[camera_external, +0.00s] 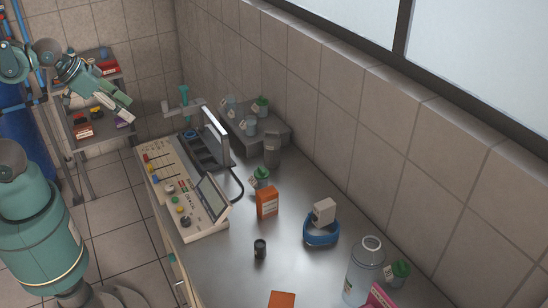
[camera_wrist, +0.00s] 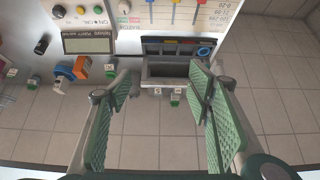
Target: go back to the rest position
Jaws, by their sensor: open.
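My gripper (camera_external: 118,108) is at the upper left in the external view, raised in front of the shelf rack and left of the bench. In the wrist view my gripper (camera_wrist: 160,78) has its two green ribbed fingers spread wide. Nothing is held between them. The bench with its control panel (camera_wrist: 150,14) lies beyond the fingertips, and my gripper is clear of it.
The bench (camera_external: 215,262) carries a control panel (camera_external: 162,175), an orange box (camera_external: 267,203), a small black cup (camera_external: 260,248), a blue ring-shaped item (camera_external: 321,234) and a large bottle (camera_external: 364,268). A shelf rack (camera_external: 98,128) stands behind my gripper. A tiled wall (camera_external: 330,120) bounds the bench.

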